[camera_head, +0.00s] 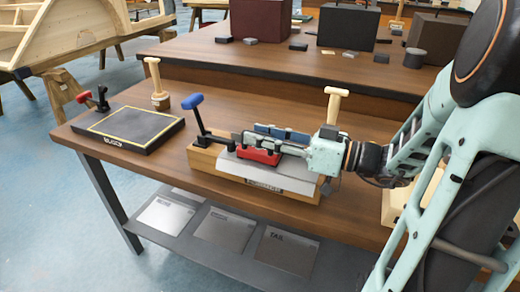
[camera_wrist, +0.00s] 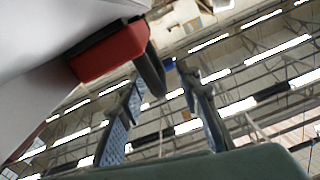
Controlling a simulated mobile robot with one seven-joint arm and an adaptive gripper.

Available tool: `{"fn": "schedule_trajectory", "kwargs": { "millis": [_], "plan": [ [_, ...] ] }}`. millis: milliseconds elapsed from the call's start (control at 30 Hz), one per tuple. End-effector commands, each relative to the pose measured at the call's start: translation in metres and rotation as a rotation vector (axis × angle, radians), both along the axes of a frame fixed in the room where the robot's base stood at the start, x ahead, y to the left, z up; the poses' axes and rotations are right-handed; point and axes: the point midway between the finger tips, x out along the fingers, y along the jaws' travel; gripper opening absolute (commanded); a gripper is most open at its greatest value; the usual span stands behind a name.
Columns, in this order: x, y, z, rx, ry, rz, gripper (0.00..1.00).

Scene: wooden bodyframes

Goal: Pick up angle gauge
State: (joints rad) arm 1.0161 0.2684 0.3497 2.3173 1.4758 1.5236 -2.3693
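My gripper (camera_head: 248,134) reaches in from the right, low over a wooden fixture (camera_head: 203,158) on the table. Its two fingers are spread; in the wrist view my gripper (camera_wrist: 160,78) is open. A red block (camera_head: 261,156) lies under the fingers on the fixture; it also shows in the wrist view (camera_wrist: 110,54), to the left of the fingers. A black piece (camera_wrist: 150,68) beside the red block shows between the fingertips, and I cannot tell whether they touch it. No piece is clearly readable as the angle gauge; the red block may be it, partly hidden by the fingers.
A black lever with a blue handle (camera_head: 193,101) rises at the fixture's left. A grey labelled plate (camera_head: 268,178) covers its front. Wooden T-handles (camera_head: 337,92) stand behind and at left (camera_head: 154,72). A black board (camera_head: 128,128) lies left. Boxes (camera_head: 347,27) stand on the rear table.

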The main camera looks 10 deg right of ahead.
Motion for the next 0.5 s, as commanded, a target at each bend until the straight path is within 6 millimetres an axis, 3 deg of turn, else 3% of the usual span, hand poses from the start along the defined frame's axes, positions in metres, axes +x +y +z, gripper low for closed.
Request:
{"fn": "schedule_trajectory", "kwargs": {
  "millis": [67, 367, 500],
  "plan": [
    [-0.0001, -0.0002, 0.0001, 0.0, 0.0, 0.0, 0.31],
    [-0.0001, -0.0005, 0.0, 0.0, 0.0, 0.0, 0.0],
    [0.0, -0.0007, -0.0002, 0.0, 0.0, -0.001, 0.0]
  ]
}}
